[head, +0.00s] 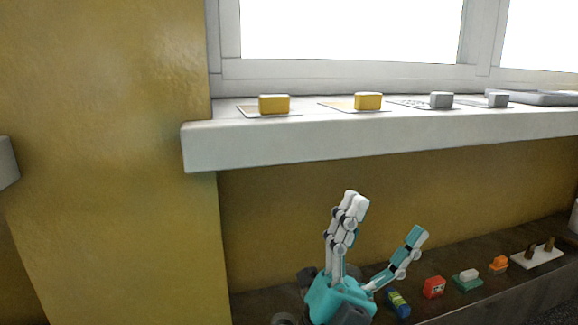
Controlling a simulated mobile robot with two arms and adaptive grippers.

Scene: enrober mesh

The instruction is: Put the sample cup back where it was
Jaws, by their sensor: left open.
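I cannot make out a sample cup for certain in the head view. My left gripper (386,218) is open, with its fingers spread and pointing up. Nothing shows between the fingers. It appears in front of the dark lower shelf (262,306) and below the white windowsill (300,147). My right gripper is not in view.
On the sill, two yellow blocks (273,104) and two grey blocks (441,100) rest on flat sheets, beside a grey tray (545,98). The lower shelf holds a blue-and-yellow item (397,303), red box (433,287), green-and-white item (467,280), orange item (498,265) and white pegged board (537,258).

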